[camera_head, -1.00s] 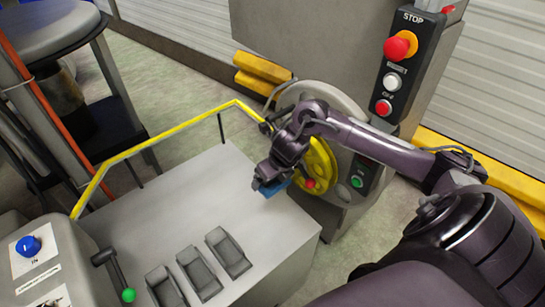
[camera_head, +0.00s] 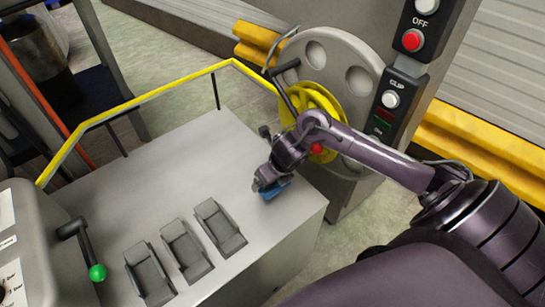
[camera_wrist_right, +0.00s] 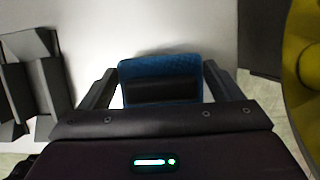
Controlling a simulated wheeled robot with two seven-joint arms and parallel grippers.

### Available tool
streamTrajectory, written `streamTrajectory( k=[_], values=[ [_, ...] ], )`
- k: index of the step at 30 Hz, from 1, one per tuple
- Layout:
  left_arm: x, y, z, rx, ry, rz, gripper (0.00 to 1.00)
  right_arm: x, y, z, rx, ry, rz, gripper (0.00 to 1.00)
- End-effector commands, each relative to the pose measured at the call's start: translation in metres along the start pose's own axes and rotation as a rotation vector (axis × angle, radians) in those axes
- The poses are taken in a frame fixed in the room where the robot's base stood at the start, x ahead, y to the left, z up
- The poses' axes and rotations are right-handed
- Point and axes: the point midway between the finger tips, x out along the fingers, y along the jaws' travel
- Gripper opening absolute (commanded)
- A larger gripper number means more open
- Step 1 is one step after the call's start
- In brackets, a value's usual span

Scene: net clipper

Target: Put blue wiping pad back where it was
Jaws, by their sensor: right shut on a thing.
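The blue wiping pad (camera_head: 276,190) is in my right gripper (camera_head: 268,186), low over the grey platform top (camera_head: 180,150), near its right edge. In the right wrist view the pad (camera_wrist_right: 160,68) sits between the two fingers of my right gripper (camera_wrist_right: 160,92), which is shut on it. A dark band, perhaps a grip, crosses the pad there. A shadow lies on the surface just beyond the pad; I cannot tell whether the pad touches the surface. My left gripper is not in view.
Several grey holders (camera_head: 183,251) stand on the platform, left of the pad. A lever with a green knob (camera_head: 97,272) is at lower left. A yellow rail (camera_head: 140,101) runs along the back edge. A yellow coil on a wheel (camera_head: 318,105) and a button panel (camera_head: 390,100) stand behind my right arm.

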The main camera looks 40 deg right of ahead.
Motion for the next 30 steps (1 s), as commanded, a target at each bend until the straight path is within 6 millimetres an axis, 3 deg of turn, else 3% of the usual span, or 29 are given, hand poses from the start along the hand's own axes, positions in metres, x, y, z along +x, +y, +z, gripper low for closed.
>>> streamTrajectory(
  k=[1, 5, 16, 17, 19, 26, 30],
  values=[
    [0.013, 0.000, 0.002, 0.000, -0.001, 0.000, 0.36, 0.014, 0.003, -0.007, -0.001, 0.002, 0.003, 0.64],
    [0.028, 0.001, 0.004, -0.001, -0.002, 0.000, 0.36, 0.030, 0.007, -0.015, -0.003, 0.001, 0.003, 0.64],
    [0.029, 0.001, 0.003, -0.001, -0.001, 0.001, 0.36, 0.031, 0.008, -0.016, -0.005, 0.001, 0.002, 0.64],
    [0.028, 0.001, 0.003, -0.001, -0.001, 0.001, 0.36, 0.030, 0.008, -0.015, -0.005, 0.002, 0.002, 0.90],
    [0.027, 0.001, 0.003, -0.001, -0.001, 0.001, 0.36, 0.030, 0.008, -0.015, -0.005, 0.002, 0.002, 0.99],
    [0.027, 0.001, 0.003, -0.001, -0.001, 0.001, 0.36, 0.029, 0.008, -0.015, -0.005, 0.001, 0.002, 1.00],
    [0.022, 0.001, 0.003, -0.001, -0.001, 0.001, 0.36, 0.018, 0.008, -0.013, -0.008, -0.002, 0.002, 1.00]
  ],
)
